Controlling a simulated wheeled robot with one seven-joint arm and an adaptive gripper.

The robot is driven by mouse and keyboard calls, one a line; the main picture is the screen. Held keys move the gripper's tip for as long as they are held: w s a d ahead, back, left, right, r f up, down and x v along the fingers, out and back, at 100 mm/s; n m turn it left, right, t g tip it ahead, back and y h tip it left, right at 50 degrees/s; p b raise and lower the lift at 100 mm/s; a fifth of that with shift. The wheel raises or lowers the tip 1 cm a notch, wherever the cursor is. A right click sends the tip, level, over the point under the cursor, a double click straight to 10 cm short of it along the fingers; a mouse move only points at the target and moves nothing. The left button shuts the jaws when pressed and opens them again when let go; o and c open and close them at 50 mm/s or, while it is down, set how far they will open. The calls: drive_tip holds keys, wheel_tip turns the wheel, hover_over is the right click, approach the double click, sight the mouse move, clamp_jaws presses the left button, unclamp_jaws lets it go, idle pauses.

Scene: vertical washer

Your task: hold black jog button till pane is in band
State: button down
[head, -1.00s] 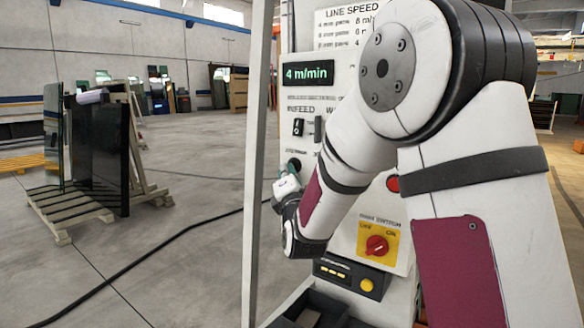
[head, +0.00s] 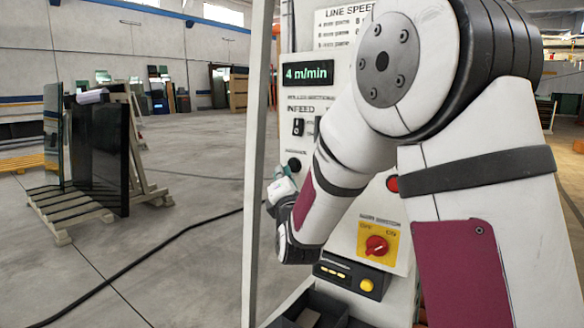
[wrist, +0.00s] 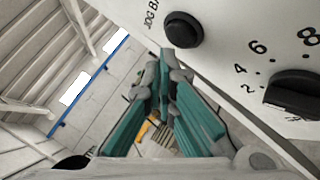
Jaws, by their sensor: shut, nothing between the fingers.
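The black jog button (wrist: 183,30) is a round knob on the white panel in the wrist view, beside lettering that starts "JOG BA". In the head view a black round button (head: 293,165) sits on the panel just above and right of my gripper (head: 276,187). In the wrist view my gripper (wrist: 165,58) has its teal fingers drawn together at the tips, empty, just below and left of the button. The tips look apart from it, but contact is hard to judge. I cannot make out a pane in the machine or a band.
A display (head: 307,73) reads 4 m/min. A red rotary switch on a yellow plate (head: 377,244) and a yellow button (head: 366,285) are lower down. A black dial (wrist: 296,92) is beside the jog button.

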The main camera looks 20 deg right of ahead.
drive_tip(key=shift+a, duration=0.1)
drive_tip(key=shift+s+a, duration=0.75)
drive_tip(key=shift+a, duration=0.25)
drive_tip(key=shift+s+a, duration=0.75)
drive_tip(key=shift+a, duration=0.2)
drive_tip(key=s+f+m+g+y, duration=0.1)
drive_tip(key=s+m+g, duration=0.4)
drive_tip(key=s, duration=0.8)
drive_tip(key=s+d+f+m+g+y, duration=0.1)
drive_tip(key=s+f+m+g, duration=0.3)
drive_tip(key=s+m, duration=0.6)
drive_tip(key=s+d+f+m+g+y, duration=0.1)
drive_tip(key=s+f+m+g, duration=0.2)
drive_tip(key=s, duration=1.4)
drive_tip(key=m+g, duration=0.4)
drive_tip(key=shift+y+p, duration=0.3)
drive_tip(key=shift+p, duration=0.1)
